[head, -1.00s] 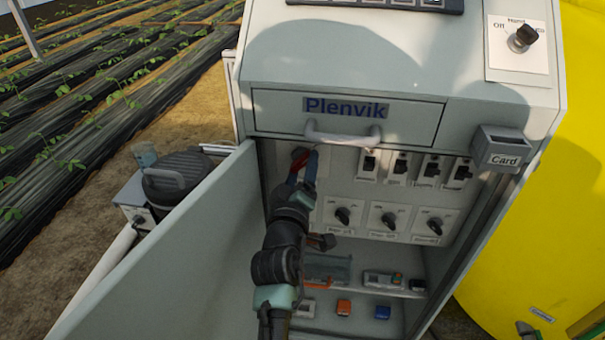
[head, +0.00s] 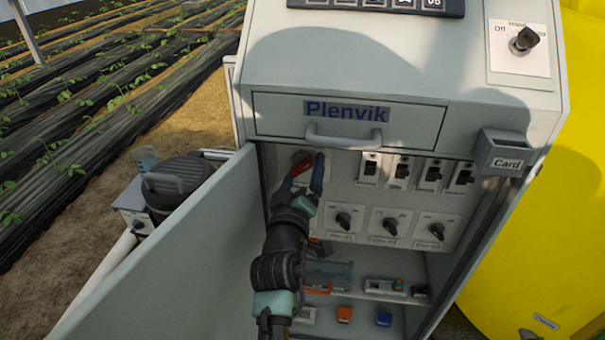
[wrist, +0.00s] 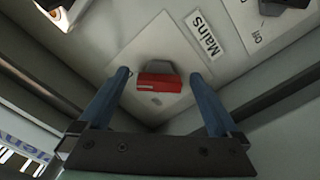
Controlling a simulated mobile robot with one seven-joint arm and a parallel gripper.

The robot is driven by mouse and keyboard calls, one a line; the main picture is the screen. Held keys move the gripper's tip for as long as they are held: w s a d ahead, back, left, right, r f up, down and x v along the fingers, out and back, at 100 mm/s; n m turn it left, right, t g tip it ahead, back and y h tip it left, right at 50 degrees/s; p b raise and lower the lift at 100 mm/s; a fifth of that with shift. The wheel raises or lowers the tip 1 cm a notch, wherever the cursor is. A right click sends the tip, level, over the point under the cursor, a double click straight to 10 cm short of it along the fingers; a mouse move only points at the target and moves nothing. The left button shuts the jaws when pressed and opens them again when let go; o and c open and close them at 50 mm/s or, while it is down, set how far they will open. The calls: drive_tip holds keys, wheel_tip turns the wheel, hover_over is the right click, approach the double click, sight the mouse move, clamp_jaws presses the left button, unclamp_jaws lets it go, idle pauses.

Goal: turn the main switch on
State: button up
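The main switch (wrist: 159,82), a grey knob with a red front face, sits on a pale plate beside a "Mains" label (wrist: 205,34) in the wrist view. My gripper (wrist: 160,75) is open, with one blue finger on each side of the knob and a visible gap to each. It is not closed on the knob. In the head view my gripper (head: 304,171) is inside the cabinet, at the upper left of the panel just below the drawer handle. There the fingers largely hide the switch, and its setting cannot be read.
The cabinet door (head: 165,255) stands open at the left. The drawer handle (head: 343,138) juts out just above my gripper. Small breakers (head: 401,170) and rotary knobs (head: 390,222) lie to the right. A shelf below holds small devices. A card holder (head: 504,152) sticks out at the right.

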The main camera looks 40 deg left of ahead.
drive_tip(key=p+v, duration=0.1)
drive_tip(key=v, duration=1.2)
drive_tip(key=shift+p, duration=0.4)
drive_tip(key=w+d+r+m+t+h, duration=0.2)
drive_tip(key=w+d+r+m+h, duration=0.35)
drive_tip(key=w+d+r, duration=0.5)
drive_tip(key=d+r+m+h, duration=0.2)
drive_tip(key=d+r+m, duration=0.3)
drive_tip(key=d, duration=0.4)
drive_tip(key=d+r+m+h, duration=0.2)
drive_tip(key=d+r+m, duration=0.2)
drive_tip(key=d, duration=0.4)
drive_tip(key=s+d+r+t, duration=0.1)
drive_tip(key=s+r+t, duration=0.5)
drive_tip(key=r, duration=0.8)
drive_tip(key=s+r+t, duration=0.5)
drive_tip(key=s+r, duration=0.4)
drive_tip(key=r, duration=0.4)
wheel_tip(320, 180, up, 12)
drive_tip(key=w+p, duration=0.1)
drive_tip(key=p, duration=1.2)
drive_tip(key=shift+w+f+g, duration=0.2)
drive_tip(key=shift+g, duration=0.2)
